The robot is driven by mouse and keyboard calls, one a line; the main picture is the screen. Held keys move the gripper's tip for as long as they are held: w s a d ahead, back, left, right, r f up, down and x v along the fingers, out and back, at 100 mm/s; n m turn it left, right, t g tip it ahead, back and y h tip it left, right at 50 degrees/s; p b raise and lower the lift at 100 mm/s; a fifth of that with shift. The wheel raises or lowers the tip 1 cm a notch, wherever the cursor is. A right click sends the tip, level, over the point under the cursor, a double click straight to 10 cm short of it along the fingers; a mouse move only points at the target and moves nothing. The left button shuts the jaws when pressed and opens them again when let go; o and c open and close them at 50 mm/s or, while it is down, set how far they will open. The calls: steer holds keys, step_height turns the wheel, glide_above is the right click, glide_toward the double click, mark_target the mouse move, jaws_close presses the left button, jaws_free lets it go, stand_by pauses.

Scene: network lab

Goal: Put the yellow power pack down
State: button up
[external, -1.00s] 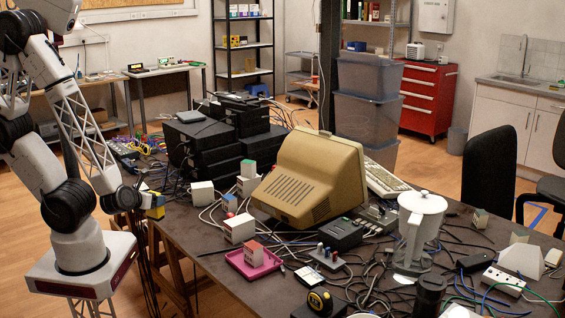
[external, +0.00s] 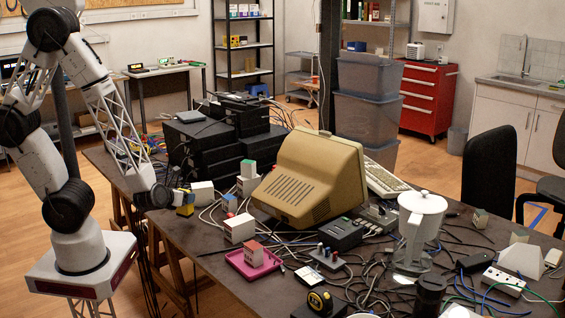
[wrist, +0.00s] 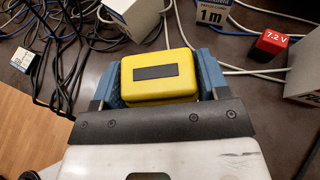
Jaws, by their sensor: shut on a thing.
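The yellow power pack (wrist: 160,68), a rounded yellow block with a dark rectangular label, sits between the blue fingers of my gripper (wrist: 160,82) in the wrist view. The gripper is shut on it. In the external view the yellow power pack (external: 186,210) shows small at the end of my arm, with my gripper (external: 183,200) near the left part of the dark table (external: 205,270). It appears held above the tabletop; the exact height is unclear. Its underside is hidden.
Cables lie around in the wrist view. A white box (wrist: 136,14), a box marked 1 m (wrist: 212,12) and a red 7.2 V block (wrist: 271,42) are close beyond the pack. A pink tray (external: 238,266) and a beige monitor (external: 312,180) stand farther right.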

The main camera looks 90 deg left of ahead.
steer(key=shift+w+a+f, duration=0.1)
steer(key=shift+w+a, duration=0.15)
steer(key=shift+w, duration=0.25)
steer(key=shift+w+a, duration=0.25)
steer(key=shift+w, duration=0.2)
steer(key=shift+w, duration=0.1)
steer(key=shift+w+a+f, duration=0.1)
steer(key=shift+w+f, duration=0.05)
steer(key=shift+f, duration=0.75)
steer(key=shift+w+a+f, duration=0.1)
steer(key=shift+f, duration=0.8)
steer(key=shift+f, duration=0.15)
steer(key=o, duration=1.1)
steer(key=shift+o, duration=0.2)
steer(key=shift+r, duration=0.2)
steer(key=v, duration=1.2)
